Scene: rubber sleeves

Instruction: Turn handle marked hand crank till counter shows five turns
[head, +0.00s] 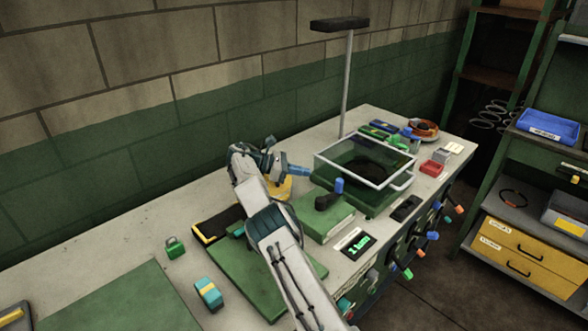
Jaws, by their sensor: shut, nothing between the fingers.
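A green box (325,222) on the bench carries a black crank arm (327,202) with an upright blue knob (339,186). It looks like the hand crank; I cannot read a marking on it. A small black counter (358,246) with green lit characters lies in front of the box; it seems to start with 1, but the text is too small to be sure. My gripper (307,172) is shut and empty, pointing right. In the picture it is left of and slightly above the knob, apart from it. My arm hides part of the bench left of the box.
A clear-lidded case (364,162) with a pale frame stands behind the crank. A thin post (347,85) rises behind it. A teal and yellow block (209,294), a green padlock-like item (174,247) and green mats lie left. Colored knobs stick out from the bench front.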

